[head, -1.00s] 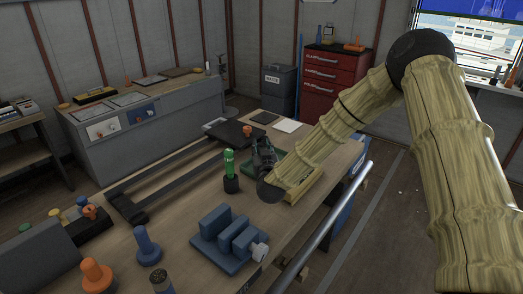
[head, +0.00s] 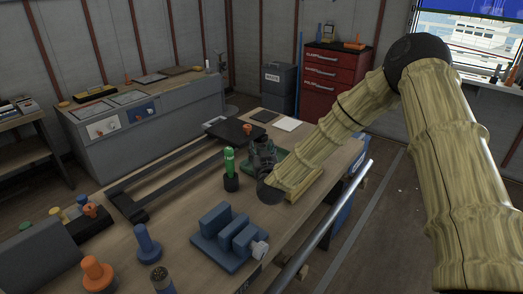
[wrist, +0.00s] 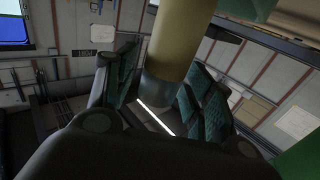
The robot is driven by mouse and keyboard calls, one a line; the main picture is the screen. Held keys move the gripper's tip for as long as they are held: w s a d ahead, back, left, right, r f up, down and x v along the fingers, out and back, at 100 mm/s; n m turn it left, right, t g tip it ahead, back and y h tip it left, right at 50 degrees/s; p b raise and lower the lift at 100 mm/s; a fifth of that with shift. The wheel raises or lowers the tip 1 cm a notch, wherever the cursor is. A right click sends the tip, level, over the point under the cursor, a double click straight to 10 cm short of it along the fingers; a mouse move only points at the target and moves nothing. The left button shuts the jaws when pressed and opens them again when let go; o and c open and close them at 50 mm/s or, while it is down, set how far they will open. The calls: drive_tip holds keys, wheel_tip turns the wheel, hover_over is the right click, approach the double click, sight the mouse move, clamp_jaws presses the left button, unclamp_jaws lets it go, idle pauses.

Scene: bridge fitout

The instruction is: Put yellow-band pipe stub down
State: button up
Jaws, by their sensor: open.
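In the wrist view the yellow-band pipe stub (wrist: 172,40) is a cylinder with a wide dull-yellow part and a darker grey end. The grey end lies between the two green-padded fingers of my gripper (wrist: 160,92). The fingers are spread, with a visible gap on the left side; whether the right pad touches the stub I cannot tell. The stub cannot be made out there.
A green cylinder in a black holder (head: 231,170) stands just left of my gripper. A blue stepped block (head: 228,238) is in front. A black rail frame (head: 165,175) lies to the left. Blue (head: 147,243) and orange (head: 97,273) knobbed pieces stand near the front left.

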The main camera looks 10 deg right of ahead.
drive_tip(key=s+a+b, duration=0.1)
drive_tip(key=s+b, duration=0.1)
drive_tip(key=s, duration=1)
drive_tip(key=shift+a+r, duration=0.15)
drive_tip(key=shift+a, duration=0.05)
drive_tip(key=shift+a, duration=0.1)
